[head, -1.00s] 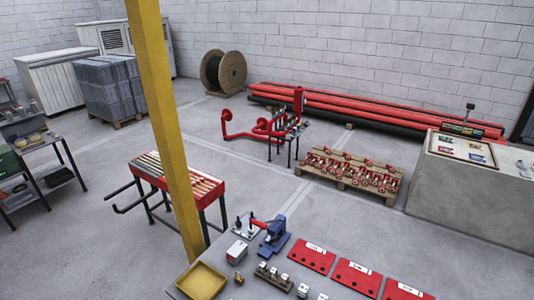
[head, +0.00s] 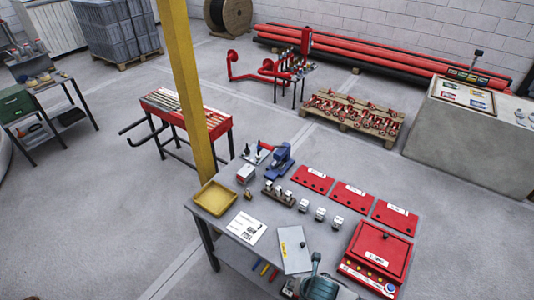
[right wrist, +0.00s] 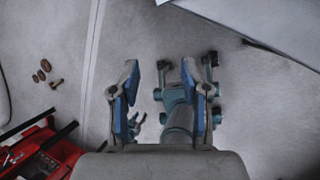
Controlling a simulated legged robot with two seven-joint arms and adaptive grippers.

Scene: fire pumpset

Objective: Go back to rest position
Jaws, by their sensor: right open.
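My right gripper (right wrist: 158,90) shows in the right wrist view with its two blue-padded fingers spread apart. It is open, and nothing is held between the fingers. Teal and grey jointed parts appear beyond and below them, over grey floor; they look like my own body. My left gripper does not show clearly in either view. At the bottom edge of the head view a teal part is cut off in front of the table, and I cannot tell what it is.
A grey work table (head: 225,228) carries a yellow tray (head: 214,197), red plates (head: 350,197), a blue tool (head: 280,160) and a red case (head: 377,250). A yellow post (head: 185,85) stands behind it. A red rack (head: 205,122) stands left. Floor (head: 90,220) at left is clear.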

